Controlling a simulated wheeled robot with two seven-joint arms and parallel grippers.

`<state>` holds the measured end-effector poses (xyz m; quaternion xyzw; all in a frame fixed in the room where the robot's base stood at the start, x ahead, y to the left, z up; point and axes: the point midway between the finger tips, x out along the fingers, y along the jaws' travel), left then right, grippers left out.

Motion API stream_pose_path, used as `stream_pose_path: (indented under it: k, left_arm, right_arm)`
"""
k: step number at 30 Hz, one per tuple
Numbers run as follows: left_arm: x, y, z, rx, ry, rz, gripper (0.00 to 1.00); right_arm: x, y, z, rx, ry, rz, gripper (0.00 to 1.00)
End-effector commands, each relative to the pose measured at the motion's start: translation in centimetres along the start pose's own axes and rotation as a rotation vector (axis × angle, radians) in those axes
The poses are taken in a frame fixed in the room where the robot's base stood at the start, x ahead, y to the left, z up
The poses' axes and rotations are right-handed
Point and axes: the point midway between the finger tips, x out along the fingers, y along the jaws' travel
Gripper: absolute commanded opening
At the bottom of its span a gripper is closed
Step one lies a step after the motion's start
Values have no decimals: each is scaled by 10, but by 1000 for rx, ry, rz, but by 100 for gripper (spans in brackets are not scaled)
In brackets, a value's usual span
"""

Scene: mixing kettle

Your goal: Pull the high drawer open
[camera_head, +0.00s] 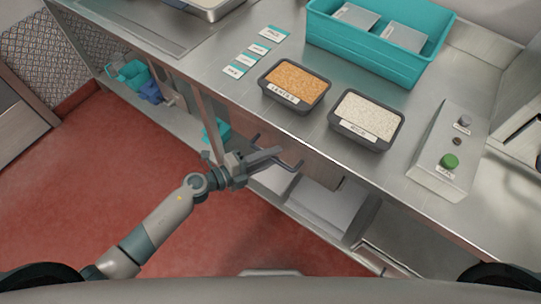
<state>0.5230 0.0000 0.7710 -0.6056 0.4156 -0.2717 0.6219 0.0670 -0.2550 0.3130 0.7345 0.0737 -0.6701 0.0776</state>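The high drawer (318,172) is under the front edge of the steel counter, its front mostly hidden by the counter edge and my gripper. Its dark bar handle (293,167) sticks out from the front. My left gripper (268,157) reaches in from the lower left, with its grey fingers at the handle, overlapping it in the picture. I cannot tell whether the fingers touch the bar or are closed around it. How far the drawer stands out is hard to see from above. My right gripper is not in view.
The steel counter (225,108) holds two dark trays of grain (295,84) (367,117), several label cards (254,53), a teal crate (375,48) and a control box with a green button (449,161). Lower shelves (325,208) lie below. The red floor (90,190) is clear at left.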

Motion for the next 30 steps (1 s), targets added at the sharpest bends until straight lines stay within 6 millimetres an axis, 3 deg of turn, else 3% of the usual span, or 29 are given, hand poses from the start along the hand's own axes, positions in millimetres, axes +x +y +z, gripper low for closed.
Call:
stream_pose_path:
  k: [2,5,6,14,20,26,30]
  left_arm:
    - [0,0,0,0,0,0,27]
    - [0,0,0,0,0,0,3]
    - [0,0,0,0,0,0,0]
    - [-2,1,-1,-1,0,1,0]
    - [-18,5,-7,-3,0,3,0]
    - [-54,14,-23,-4,1,5,0]
    - [-92,24,-39,-4,2,6,0]
  right_arm:
    - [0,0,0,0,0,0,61]
    - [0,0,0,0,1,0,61]
    - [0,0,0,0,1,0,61]
    - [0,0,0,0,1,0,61]
    - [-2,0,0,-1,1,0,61]
    - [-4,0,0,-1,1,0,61]
    - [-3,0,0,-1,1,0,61]
